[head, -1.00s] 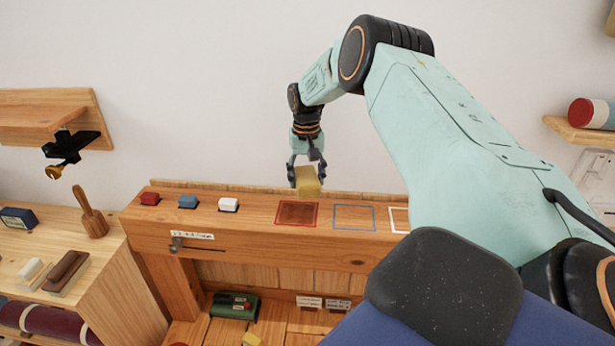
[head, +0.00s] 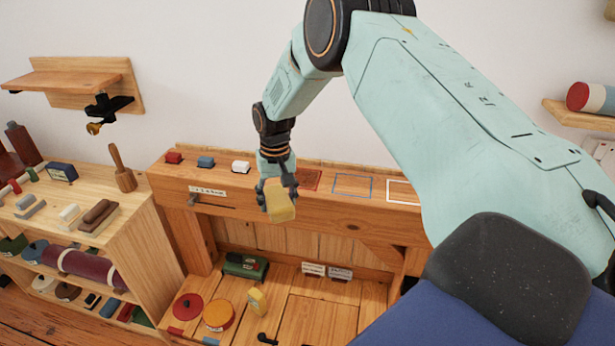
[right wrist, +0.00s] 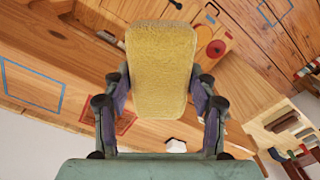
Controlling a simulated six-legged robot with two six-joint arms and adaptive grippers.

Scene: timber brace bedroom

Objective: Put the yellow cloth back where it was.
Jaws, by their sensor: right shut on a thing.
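The yellow cloth (head: 280,207) is a folded, block-like pad. My right gripper (head: 277,190) is shut on it and holds it in the air, in front of the upper ledge and left of the red-outlined square (head: 311,179). In the right wrist view the cloth (right wrist: 160,70) stands between the two fingers of my right gripper (right wrist: 160,95) and hides part of the bench behind it. My left gripper is not in view.
The ledge (head: 345,205) carries red, blue and white blocks and blue and white outlines. Below it, the wooden surface holds a red disc (head: 187,306), an orange disc (head: 219,315), a yellow piece (head: 257,301) and a green case (head: 245,266). A crowded shelf unit (head: 150,235) stands left.

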